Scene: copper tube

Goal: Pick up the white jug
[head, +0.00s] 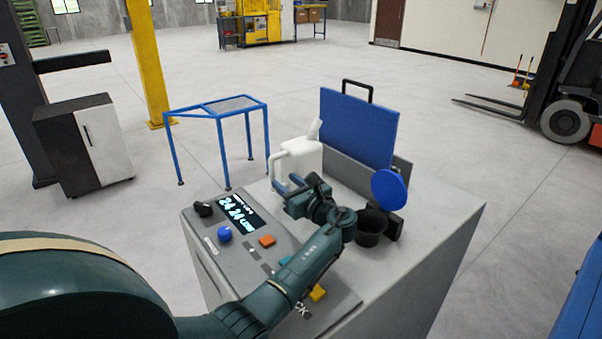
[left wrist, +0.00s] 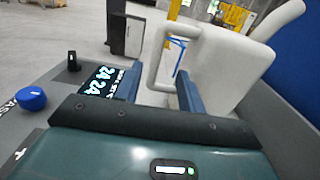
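The white jug (head: 302,157) stands upright on the grey machine's top, in front of a blue panel. In the left wrist view the jug's body (left wrist: 228,65) fills the upper right, with its looped handle (left wrist: 155,62) on the left side. My left gripper (head: 291,188) is at the jug's near side, by the handle. In the left wrist view the two fingers of the gripper (left wrist: 159,80) are apart, with the upright bar of the handle between or just beyond them. I cannot see contact. My right gripper is not in view.
A black cup (head: 371,230) and a blue disc (head: 390,190) are right of my gripper. The blue panel (head: 358,128) stands behind the jug. A control panel with a blue knob (head: 225,234) lies left. The grey top (head: 440,212) is clear at right.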

